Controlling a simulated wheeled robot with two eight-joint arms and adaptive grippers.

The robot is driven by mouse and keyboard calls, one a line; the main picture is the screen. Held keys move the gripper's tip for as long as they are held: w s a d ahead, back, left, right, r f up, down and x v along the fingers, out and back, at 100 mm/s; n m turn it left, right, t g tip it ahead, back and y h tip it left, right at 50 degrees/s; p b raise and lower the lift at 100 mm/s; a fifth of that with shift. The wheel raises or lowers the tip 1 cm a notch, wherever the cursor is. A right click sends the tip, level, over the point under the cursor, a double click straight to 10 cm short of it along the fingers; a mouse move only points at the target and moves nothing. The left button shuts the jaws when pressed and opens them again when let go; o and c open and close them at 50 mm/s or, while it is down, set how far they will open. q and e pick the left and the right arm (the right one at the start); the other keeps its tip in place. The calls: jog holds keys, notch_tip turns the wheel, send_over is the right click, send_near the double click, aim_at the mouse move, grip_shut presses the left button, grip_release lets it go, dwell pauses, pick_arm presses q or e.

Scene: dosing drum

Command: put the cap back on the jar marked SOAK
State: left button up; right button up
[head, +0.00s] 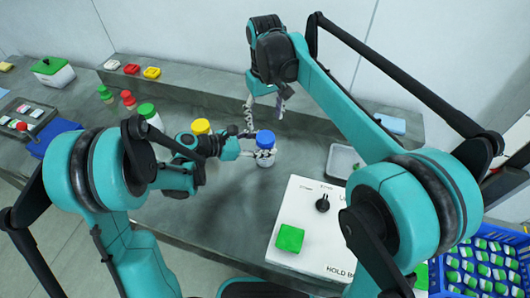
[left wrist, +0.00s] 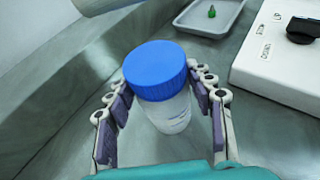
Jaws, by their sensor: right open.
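A clear jar with a blue cap (head: 265,139) stands upright on the grey bench; it also shows in the left wrist view (left wrist: 160,72). The blue cap sits on top of the jar; how firmly it is seated cannot be told. No SOAK marking is readable. My left gripper (head: 262,153) has its fingers on both sides of the jar body below the cap, closed around it; in the left wrist view the purple pads flank the jar. My right gripper (head: 265,106) is open and empty, above and slightly behind the jar.
A yellow-capped jar (head: 201,127) and a green-capped one (head: 148,112) stand left of my left gripper. A white panel with a black dial (head: 322,203) and a green block (head: 290,238) lies right. A shallow tray (head: 342,160) is behind it. A blue crate (head: 480,265) stands lower right.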

aim_at(265, 137)
pick_arm(q)
jog(key=c, duration=0.5)
grip_shut()
pick_arm(e)
jog(key=shift+c, duration=1)
jog(key=n, duration=0.4)
jog(key=shift+n, duration=0.3)
jog(key=shift+f, duration=4)
